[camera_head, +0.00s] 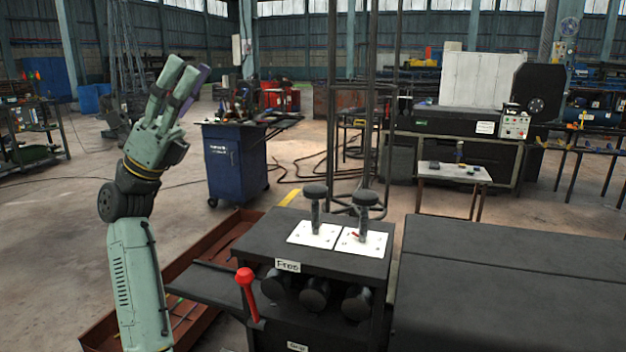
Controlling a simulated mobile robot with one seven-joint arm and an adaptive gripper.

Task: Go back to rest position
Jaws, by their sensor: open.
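My gripper (178,92) is raised at the upper left, at the end of my green-grey arm. On the stand are two upright black-capped posts, a left one (315,208) and a right one (363,215), on white plates (318,234). A red-handled lever (246,292) stands at the stand's front left.
A rust-red tray (215,312) lies on the floor behind my arm. A black bench (500,295) fills the lower right. A blue cabinet (235,165) stands behind my gripper. A small table (455,175) is at right, before a large machine (470,125). Open floor lies at left.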

